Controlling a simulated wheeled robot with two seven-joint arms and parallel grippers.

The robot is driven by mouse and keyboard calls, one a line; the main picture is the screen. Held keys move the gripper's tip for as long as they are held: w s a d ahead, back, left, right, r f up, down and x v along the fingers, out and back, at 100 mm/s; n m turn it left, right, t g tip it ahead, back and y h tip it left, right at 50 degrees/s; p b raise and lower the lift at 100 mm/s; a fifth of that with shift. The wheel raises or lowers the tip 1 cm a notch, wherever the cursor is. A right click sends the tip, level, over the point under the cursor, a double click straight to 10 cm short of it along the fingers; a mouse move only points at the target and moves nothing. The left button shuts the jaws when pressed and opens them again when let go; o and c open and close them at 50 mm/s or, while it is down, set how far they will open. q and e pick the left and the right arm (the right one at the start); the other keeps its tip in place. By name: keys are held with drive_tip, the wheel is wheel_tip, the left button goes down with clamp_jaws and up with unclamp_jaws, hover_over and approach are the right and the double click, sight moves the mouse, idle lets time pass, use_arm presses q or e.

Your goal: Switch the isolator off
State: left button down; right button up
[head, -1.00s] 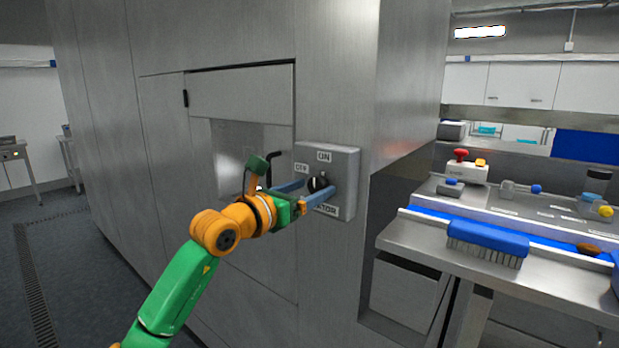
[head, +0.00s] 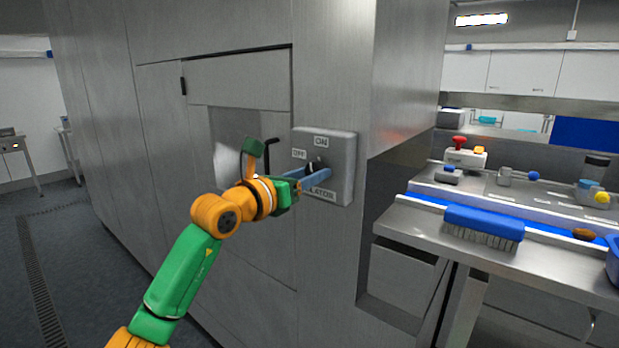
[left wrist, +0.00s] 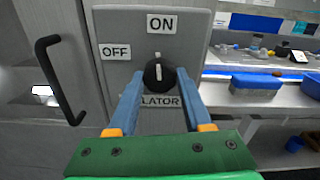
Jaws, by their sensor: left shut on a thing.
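The isolator (head: 343,155) is a grey box on the steel cabinet wall, with an ON label at its top and an OFF label at its upper left. Its black round knob (left wrist: 152,75) carries a white mark that stands upright, towards ON, in the left wrist view. My left gripper (head: 316,179) has its blue fingers shut on the knob, one on each side; the fingers partly hide it in the head view. The fingers also cover part of the lower label in the left wrist view. My right gripper is not in view.
A black handle (left wrist: 60,80) stands out from the cabinet left of the isolator. A steel bench (head: 420,232) with a blue brush (head: 484,223) and a red-buttoned box (head: 465,157) lies to the right. Open floor (head: 60,260) is at the left.

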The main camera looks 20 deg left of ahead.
use_arm(q)
drive_tip(key=shift+d+n+b, duration=0.1)
drive_tip(key=shift+n+b, duration=1)
drive_tip(key=shift+n, duration=5.1)
drive_tip(key=shift+c, duration=1.6)
unclamp_jaws()
drive_tip(key=shift+s, duration=0.1)
